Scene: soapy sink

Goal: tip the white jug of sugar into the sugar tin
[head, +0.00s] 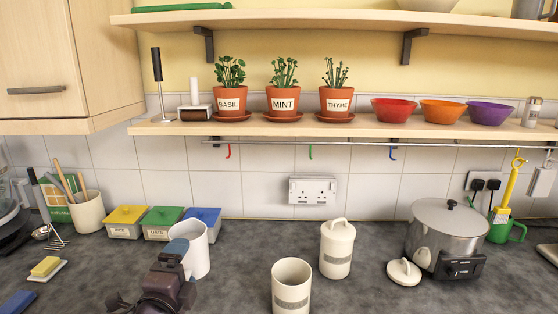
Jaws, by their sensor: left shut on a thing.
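The white jug (199,254) is at the left of the worktop, close to upright. My left gripper (178,248) is shut on the jug at its left side and hides part of it. I cannot tell whether the jug touches the worktop, and its contents are hidden. An open cream tin (291,293) stands to the right of the jug at the front middle. Its label is too small to read, so I cannot be sure it is the sugar tin. A loose cream lid (404,271) lies further right. My right gripper is not in view.
A lidded cream tin (337,247) stands behind and right of the open one. A steel cooker (447,240) is at the right. Boxes with yellow (128,215), green (163,218) and blue (203,217) lids stand behind the jug. The worktop between jug and open tin is clear.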

